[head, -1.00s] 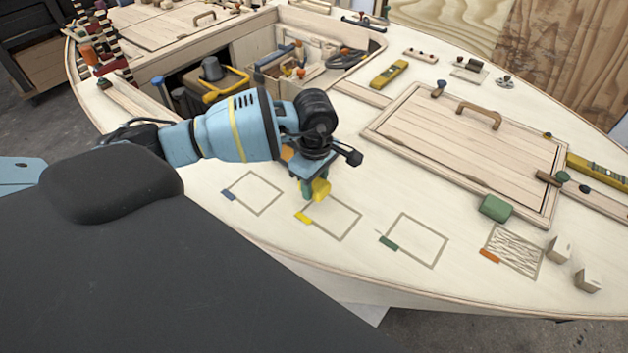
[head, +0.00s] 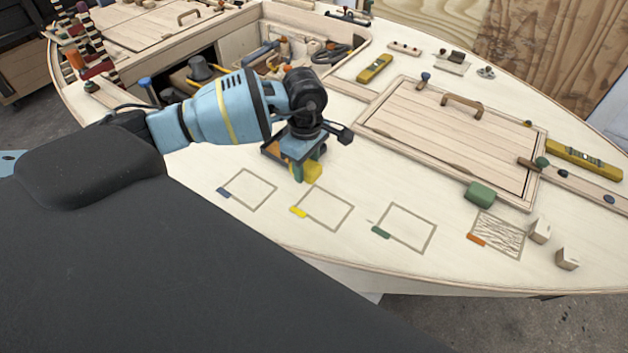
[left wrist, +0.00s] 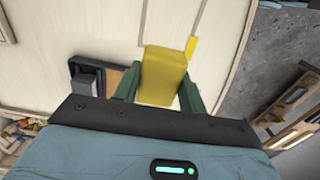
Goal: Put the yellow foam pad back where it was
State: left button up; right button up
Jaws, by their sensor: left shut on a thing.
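My left gripper (head: 308,172) is shut on the yellow foam pad (head: 313,172), held over the pale deck just behind the yellow-tagged outline. In the left wrist view the yellow pad (left wrist: 163,75) sits between the two green fingers, and a yellow tag (left wrist: 191,47) shows beyond it. The yellow-tagged outline (head: 351,212) on the deck is empty, with its yellow tag (head: 298,212) at the left corner. The gap between pad and deck is hard to judge. My right gripper is not in view.
Blue-tagged (head: 272,191) and green-tagged (head: 431,238) outlines are empty; the orange-tagged one is hatched (head: 498,235). A green pad (head: 480,194) lies by the hatch cover (head: 450,135). Two pale blocks (head: 541,230) stand at right. A dark tray-like item (left wrist: 85,78) is close beside the gripper.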

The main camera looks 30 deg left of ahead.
pick_arm(q)
jog(key=s+d+r+m, duration=0.7)
jog(key=s+m, duration=0.3)
jog(key=m, duration=0.7)
jog(key=shift+d+m, duration=0.3)
jog(key=shift+d, duration=0.55)
